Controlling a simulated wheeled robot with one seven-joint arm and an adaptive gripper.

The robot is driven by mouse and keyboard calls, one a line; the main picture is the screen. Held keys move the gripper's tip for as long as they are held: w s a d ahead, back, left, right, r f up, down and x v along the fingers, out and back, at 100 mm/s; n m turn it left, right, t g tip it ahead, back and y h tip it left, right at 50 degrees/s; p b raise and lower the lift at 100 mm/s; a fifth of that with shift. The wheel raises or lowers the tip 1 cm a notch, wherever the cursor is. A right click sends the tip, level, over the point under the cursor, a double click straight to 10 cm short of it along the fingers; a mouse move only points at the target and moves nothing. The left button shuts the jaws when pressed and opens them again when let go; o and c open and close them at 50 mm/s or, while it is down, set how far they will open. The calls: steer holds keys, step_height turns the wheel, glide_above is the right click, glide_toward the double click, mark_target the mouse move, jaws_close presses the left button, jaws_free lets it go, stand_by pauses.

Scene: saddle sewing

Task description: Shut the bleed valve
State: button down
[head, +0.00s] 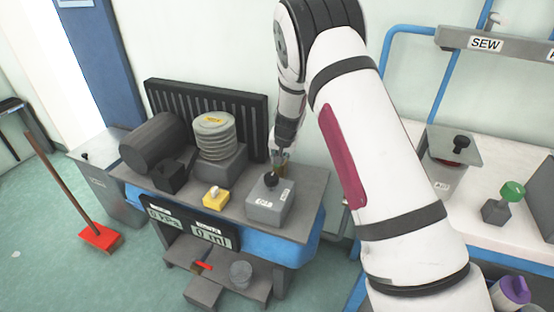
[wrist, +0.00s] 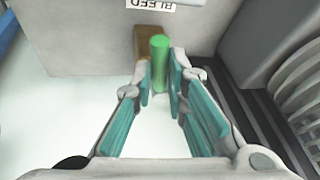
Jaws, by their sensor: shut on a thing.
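The bleed valve shows in the wrist view as a green handle (wrist: 159,58) on a brown block (wrist: 146,42), under an upside-down BLEED label (wrist: 150,4). My gripper (wrist: 160,84) has its teal-padded fingers on both sides of the green handle and is shut on it. In the head view my gripper (head: 284,154) points down at the back of the bench, behind a grey box with a black knob (head: 270,205). The valve is mostly hidden there by the gripper and the box.
A black finned panel (head: 205,110) stands behind a dark cylinder (head: 152,140) and a ribbed grey bellows (head: 214,137). A yellow button box (head: 216,198) sits at the bench front, above two displays (head: 188,230). A red-handled part (head: 203,266) lies below. A white counter is at right.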

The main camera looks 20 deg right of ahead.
steer(key=w+d+n+g+y+b, duration=0.2)
steer(key=d+n+g+y+b, duration=0.2)
steer(key=n+b, duration=0.4)
steer(key=shift+d+n+y+b, duration=0.4)
steer(key=shift+d+n, duration=0.65)
steer(key=shift+n, duration=2.85)
steer(key=shift+w, duration=0.15)
steer(key=c, duration=1.6)
jaws_free()
steer(key=v, duration=1.2)
steer(key=shift+d, duration=0.1)
